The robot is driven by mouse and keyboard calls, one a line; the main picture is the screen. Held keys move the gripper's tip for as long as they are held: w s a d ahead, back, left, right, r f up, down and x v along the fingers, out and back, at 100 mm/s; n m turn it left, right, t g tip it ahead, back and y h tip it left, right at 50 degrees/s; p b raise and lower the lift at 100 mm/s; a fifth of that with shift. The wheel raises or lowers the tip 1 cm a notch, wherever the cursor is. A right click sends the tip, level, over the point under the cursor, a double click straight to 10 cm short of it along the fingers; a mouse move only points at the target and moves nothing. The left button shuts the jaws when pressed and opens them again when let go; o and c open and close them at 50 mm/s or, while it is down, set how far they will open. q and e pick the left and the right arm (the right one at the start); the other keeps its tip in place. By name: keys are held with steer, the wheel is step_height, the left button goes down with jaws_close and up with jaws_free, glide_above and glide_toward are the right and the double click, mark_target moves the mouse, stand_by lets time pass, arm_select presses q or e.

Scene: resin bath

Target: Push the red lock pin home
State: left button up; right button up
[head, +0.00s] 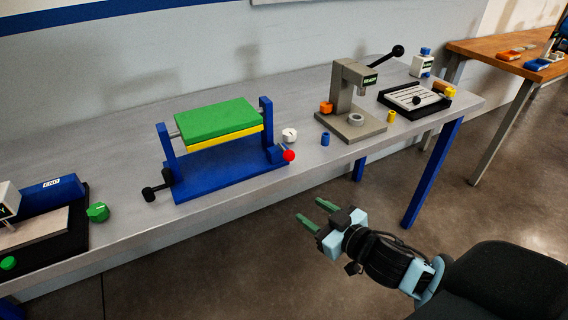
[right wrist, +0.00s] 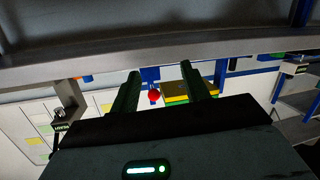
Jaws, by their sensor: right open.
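The red lock pin shows as a round red knob (head: 289,155) on a short shaft at a blue block, by the foot of the right post of the blue stand (head: 215,182). How deep the pin sits I cannot tell. The stand carries a green and yellow slab (head: 215,119) between its two posts. My right gripper (head: 310,210) is open and empty, off the table's front edge, in front of and apart from the knob. In the right wrist view the red knob (right wrist: 154,97) shows between the open fingers (right wrist: 158,68), beyond them. My left gripper is out of view.
A black crank handle (head: 153,191) sticks out at the stand's left. A white knob (head: 289,135) and a blue cylinder (head: 325,139) stand near the pin. A grey press (head: 347,90) is further right.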

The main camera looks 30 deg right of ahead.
steer(key=t+b, duration=0.2)
glide_toward(293, 158)
steer(key=w, duration=0.4)
steer(key=shift+n, duration=0.3)
steer(key=shift+w+a+p, duration=0.15)
steer(key=shift+w+a, duration=0.2)
steer(key=shift+w, duration=0.9)
steer(key=shift+w+a+p, duration=0.2)
steer(key=shift+w+a, duration=0.1)
steer(key=shift+w, duration=0.9)
steer(key=shift+w+a+p, duration=0.15)
steer(key=shift+w+a, duration=0.2)
steer(key=shift+w, duration=0.9)
steer(key=shift+c, duration=0.3)
jaws_close()
